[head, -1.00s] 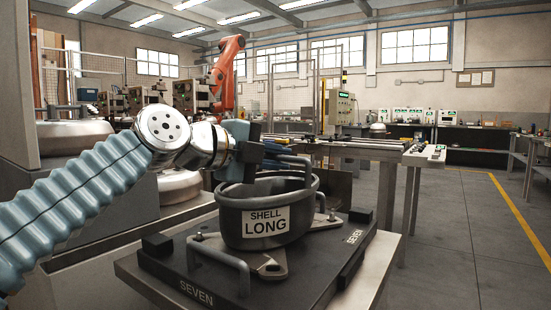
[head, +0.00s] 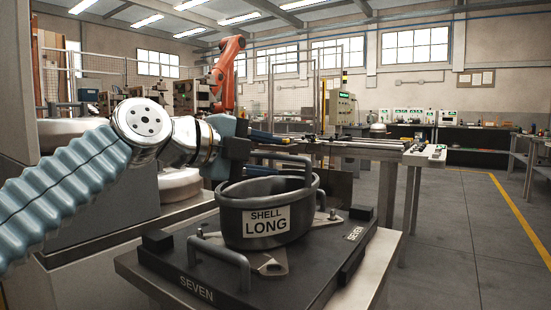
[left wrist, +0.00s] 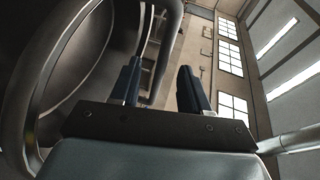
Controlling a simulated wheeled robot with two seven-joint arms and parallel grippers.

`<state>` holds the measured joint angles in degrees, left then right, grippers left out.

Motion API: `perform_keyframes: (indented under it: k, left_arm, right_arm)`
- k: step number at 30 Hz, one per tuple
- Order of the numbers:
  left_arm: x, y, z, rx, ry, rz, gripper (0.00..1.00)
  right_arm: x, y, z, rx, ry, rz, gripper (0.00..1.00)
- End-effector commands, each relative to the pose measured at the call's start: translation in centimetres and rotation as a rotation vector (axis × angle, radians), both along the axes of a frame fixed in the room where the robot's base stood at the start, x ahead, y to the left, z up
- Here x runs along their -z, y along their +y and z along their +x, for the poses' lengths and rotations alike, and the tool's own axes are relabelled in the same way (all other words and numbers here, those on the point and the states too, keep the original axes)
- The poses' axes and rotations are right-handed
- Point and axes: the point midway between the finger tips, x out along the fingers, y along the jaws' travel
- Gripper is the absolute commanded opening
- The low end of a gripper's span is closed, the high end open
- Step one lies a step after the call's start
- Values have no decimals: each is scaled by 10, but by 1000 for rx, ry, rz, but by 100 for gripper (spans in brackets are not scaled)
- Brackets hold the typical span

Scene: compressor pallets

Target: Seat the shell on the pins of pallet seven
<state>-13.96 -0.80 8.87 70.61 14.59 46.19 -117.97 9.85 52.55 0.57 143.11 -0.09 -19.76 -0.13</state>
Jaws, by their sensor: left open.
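The shell (head: 285,228) is a dark grey oval tub with a white SHELL LONG label. It stands upright, looking level, on the black pallet seven (head: 215,278). Flat metal ears (head: 271,266) show around its base, and small posts (head: 333,214) rise at the right. I cannot tell how the pins sit under it. My left gripper (head: 268,138) is open above the shell's back left rim, close to its raised rear handle (head: 290,157). In the left wrist view the fingers (left wrist: 158,90) are apart, with the grey handle bar (left wrist: 170,45) beyond them. My right gripper is out of view.
A grey bar handle (head: 225,252) stands on the pallet's front left, with black blocks (head: 157,243) at its corners. A long bench (head: 365,150) stands behind. An orange robot arm (head: 228,70) is farther back. Open floor (head: 440,240) lies to the right.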

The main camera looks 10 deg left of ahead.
Motion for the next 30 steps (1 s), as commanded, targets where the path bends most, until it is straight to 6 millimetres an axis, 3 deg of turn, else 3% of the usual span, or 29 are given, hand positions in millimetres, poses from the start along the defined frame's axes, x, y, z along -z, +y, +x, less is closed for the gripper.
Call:
perform_keyframes:
  k: [6, 12, 18, 30]
  left_arm:
    - [-13, 36, -44, -2, -5, -3, 46]
    - [-22, 60, -73, -1, -6, -3, 46]
    - [-26, 70, -85, 1, -4, -3, 46]
    - [-26, 71, -86, 1, -4, -3, 46]
  right_arm:
    - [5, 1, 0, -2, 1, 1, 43]
    - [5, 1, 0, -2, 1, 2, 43]
    - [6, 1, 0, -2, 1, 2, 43]
    - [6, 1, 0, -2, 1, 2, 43]
